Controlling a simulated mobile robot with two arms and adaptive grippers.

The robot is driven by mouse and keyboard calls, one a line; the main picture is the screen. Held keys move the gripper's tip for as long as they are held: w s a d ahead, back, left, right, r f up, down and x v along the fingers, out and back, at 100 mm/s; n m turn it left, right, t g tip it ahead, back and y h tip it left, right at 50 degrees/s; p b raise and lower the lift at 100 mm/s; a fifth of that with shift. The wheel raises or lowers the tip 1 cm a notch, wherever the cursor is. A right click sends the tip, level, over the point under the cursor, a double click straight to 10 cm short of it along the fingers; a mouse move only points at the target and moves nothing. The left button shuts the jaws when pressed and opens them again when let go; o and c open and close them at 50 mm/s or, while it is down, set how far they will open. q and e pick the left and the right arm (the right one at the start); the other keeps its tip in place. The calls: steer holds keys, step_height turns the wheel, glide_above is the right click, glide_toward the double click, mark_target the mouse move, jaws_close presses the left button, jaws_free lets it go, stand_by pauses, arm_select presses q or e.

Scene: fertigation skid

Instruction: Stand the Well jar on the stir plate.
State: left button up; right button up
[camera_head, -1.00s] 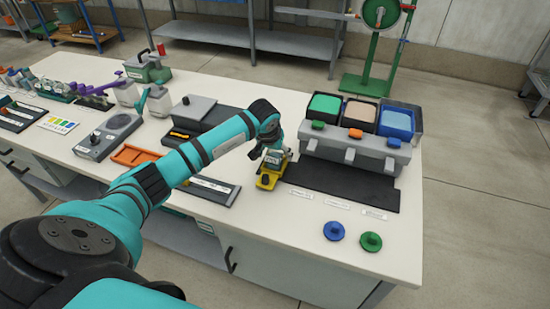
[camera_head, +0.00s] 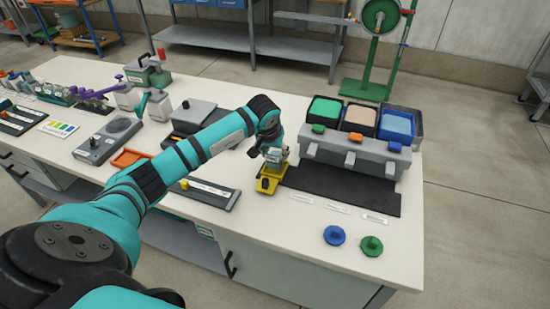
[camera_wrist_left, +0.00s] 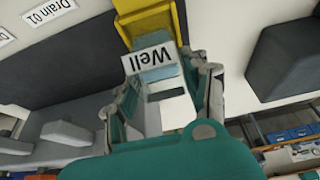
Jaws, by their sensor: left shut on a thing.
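My left gripper (camera_head: 272,158) is shut on the Well jar, above the yellow stand (camera_head: 267,184) near the middle of the bench. In the left wrist view the jar (camera_wrist_left: 156,74) shows pale blue between the fingers (camera_wrist_left: 165,100), with a white "Well" label (camera_wrist_left: 149,58) upside down. The yellow stand (camera_wrist_left: 150,22) is just beyond it. I cannot tell whether the jar still touches the stand. The stir plate (camera_head: 118,126), a grey box with a round dark top and a knob, is further left on the bench, and its top is empty. My right gripper is not in view.
Left of the gripper are an orange tray (camera_head: 130,158), a grey box (camera_head: 194,112) and a dark label strip (camera_head: 212,194). Right are a black mat (camera_head: 340,190), a grey rack with coloured bins (camera_head: 355,155), and blue (camera_head: 334,235) and green (camera_head: 370,245) knobs.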

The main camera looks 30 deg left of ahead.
arm_select(q)
step_height(320, 180, up, 13)
steer(key=p, duration=0.2)
stand_by(0.3)
